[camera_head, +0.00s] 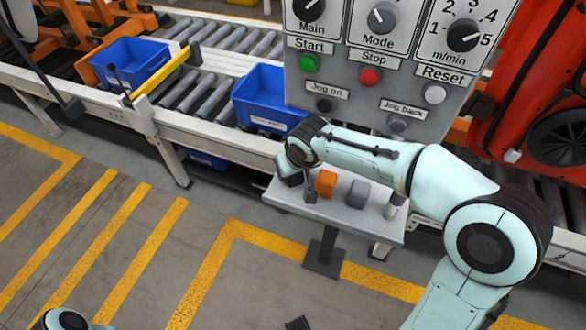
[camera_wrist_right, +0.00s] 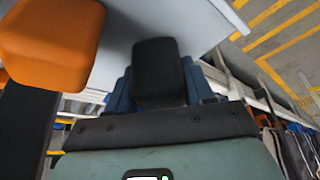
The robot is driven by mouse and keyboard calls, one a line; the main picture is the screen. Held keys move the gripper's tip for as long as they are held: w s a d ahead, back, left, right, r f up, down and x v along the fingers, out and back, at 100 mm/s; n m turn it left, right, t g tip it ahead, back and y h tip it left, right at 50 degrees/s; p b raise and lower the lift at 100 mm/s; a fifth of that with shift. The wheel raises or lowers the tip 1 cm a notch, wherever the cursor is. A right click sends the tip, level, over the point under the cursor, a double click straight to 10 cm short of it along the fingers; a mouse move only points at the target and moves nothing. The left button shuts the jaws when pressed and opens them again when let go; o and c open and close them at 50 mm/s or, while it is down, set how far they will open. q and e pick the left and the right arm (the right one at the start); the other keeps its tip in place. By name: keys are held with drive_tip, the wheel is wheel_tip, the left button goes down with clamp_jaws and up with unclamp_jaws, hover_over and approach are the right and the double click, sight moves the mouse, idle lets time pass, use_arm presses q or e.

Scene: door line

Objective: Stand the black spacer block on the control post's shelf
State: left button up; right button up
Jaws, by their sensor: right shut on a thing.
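The black spacer block (camera_wrist_right: 158,72) is in front of my right gripper in the right wrist view, and the gripper is shut on it. In the head view my right gripper (camera_head: 310,190) is at the left part of the control post's shelf (camera_head: 290,196), just left of an orange block (camera_head: 327,184). The black block is hard to tell from the dark gripper there. Whether its underside touches the shelf I cannot tell. The orange block also shows close by in the wrist view (camera_wrist_right: 52,42).
A grey block (camera_head: 357,194) and a pale cylinder (camera_head: 396,200) stand further right on the shelf. The control panel (camera_head: 345,75) with knobs and buttons rises behind. A roller conveyor with blue bins (camera_head: 262,98) runs behind. An orange-red machine (camera_head: 530,80) stands at right.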

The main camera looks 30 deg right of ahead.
drive_tip(key=shift+f, duration=0.15)
drive_tip(key=o, duration=1.1)
drive_tip(key=shift+c, duration=0.2)
drive_tip(key=shift+r, duration=0.3)
drive_tip(key=p+v, duration=0.1)
drive_tip(key=v, duration=1.1)
